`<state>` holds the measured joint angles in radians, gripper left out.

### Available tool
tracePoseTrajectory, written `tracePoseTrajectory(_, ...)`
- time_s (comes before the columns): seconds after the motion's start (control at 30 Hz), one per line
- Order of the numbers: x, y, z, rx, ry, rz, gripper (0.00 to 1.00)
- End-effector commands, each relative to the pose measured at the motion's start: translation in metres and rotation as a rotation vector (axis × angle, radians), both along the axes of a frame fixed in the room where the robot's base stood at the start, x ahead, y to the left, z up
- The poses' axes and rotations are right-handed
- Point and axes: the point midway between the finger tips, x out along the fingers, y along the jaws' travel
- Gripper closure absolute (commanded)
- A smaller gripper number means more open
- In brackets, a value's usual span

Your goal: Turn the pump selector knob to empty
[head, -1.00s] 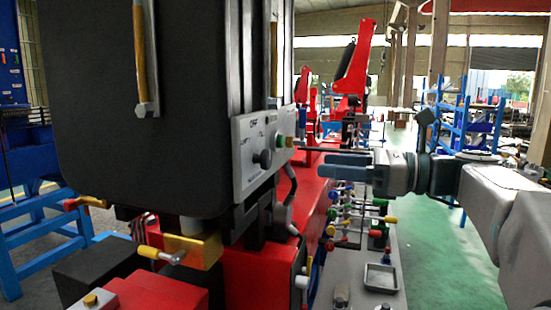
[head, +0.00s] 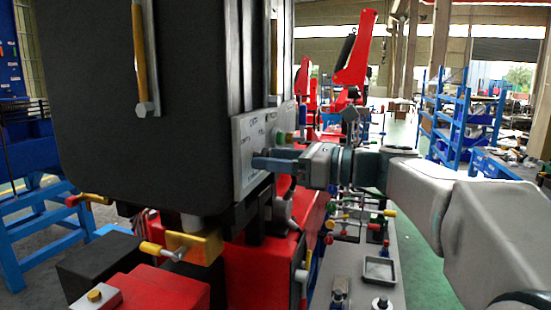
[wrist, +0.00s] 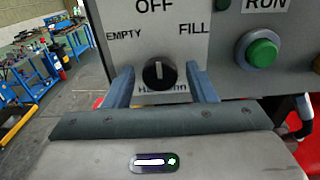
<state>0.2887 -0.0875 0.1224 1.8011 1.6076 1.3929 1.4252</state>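The pump selector knob (wrist: 159,74) is a round black knob on a pale panel (wrist: 190,48) in the wrist view. Its white mark points up to OFF. The word EMPTY is at upper left of it and FILL at upper right; the word below is partly hidden. My gripper (head: 268,158) is open at the panel in the head view. In the wrist view its two blue fingers stand left and right of the knob, with gaps between them and it. In the head view the fingers hide the knob.
A green button (wrist: 262,52) under RUN is right of the knob. A large black tank (head: 130,100) stands left of the panel. Below my arm is a grey bench (head: 355,262) with several coloured-knob levers and a small tray (head: 379,269).

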Motion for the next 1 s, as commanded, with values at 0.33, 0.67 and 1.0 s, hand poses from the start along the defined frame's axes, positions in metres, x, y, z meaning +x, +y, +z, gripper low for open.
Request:
tracePoseTrajectory(0.33, -0.0001, -0.0003, -0.0003, -0.002, -0.006, 0.000, 0.89)
tracePoseTrajectory(0.67, -0.0002, -0.0002, -0.0029, -0.046, -0.126, 0.000, 0.89)
tracePoseTrajectory(1.0, -0.0001, -0.0001, -0.0038, -0.142, -0.393, 0.000, 0.88)
